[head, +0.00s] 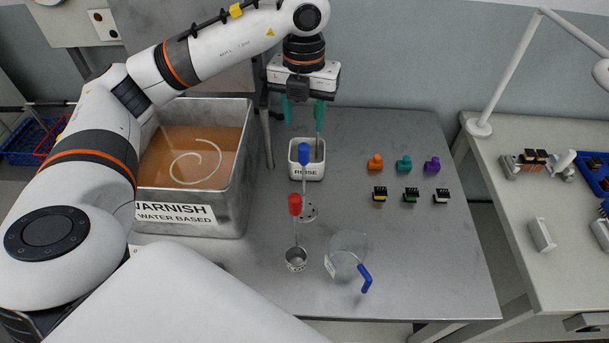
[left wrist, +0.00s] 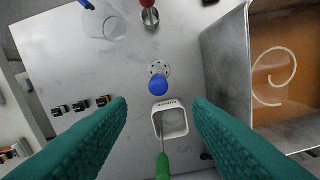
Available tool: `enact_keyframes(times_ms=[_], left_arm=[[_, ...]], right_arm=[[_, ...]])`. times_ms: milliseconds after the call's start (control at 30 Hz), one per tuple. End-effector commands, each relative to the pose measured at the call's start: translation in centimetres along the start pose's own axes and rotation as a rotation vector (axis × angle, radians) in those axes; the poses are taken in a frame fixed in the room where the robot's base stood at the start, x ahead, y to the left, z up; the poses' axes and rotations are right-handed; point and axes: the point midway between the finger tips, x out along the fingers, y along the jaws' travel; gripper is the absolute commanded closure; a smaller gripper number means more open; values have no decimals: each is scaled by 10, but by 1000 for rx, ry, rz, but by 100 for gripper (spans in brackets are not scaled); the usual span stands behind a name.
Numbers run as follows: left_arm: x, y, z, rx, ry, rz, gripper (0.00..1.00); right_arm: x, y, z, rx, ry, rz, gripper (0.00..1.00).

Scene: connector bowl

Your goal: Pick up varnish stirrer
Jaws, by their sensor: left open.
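No label marks which handled tool is the varnish stirrer. A blue-handled tool (head: 304,155) stands upright on a perforated disc, just in front of the white rinse cup (head: 307,173). A green-handled tool (left wrist: 163,165) leans in the rinse cup. A red-handled tool (head: 295,204) stands farther forward with a small metal cup at its foot. My left gripper (head: 303,125) is open and empty, pointing down above and behind the rinse cup. My right gripper is out of view.
A metal varnish tank (head: 243,195) with orange liquid stands left of the tools. A glass jug (head: 347,250) with a blue handle is at the front. Several small coloured connectors (head: 403,163) sit to the right. The table's right front is clear.

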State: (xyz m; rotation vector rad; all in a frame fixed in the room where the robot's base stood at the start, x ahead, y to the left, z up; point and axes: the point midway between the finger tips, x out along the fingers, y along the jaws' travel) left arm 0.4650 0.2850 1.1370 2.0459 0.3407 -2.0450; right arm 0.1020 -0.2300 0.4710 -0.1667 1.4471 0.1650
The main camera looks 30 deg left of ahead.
Motion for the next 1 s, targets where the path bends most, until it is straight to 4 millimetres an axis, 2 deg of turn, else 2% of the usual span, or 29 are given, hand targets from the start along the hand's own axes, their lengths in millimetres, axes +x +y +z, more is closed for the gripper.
enact_keyframes(times_ms=[100, 233, 433, 600, 800, 1000], left_arm=[[21, 0, 1, 0, -6, -2, 53], [37, 0, 1, 1, -4, 0, 53], [51, 0, 2, 1, -4, 0, 53], [76, 1, 6, 1, -5, 0, 53], [96, 2, 5, 1, -2, 3, 53], [97, 2, 5, 2, -1, 3, 53]], right_arm=[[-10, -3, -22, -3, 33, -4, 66], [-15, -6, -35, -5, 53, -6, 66], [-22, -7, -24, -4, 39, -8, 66], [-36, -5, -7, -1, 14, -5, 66], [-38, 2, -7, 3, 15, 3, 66], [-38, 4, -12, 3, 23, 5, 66]])
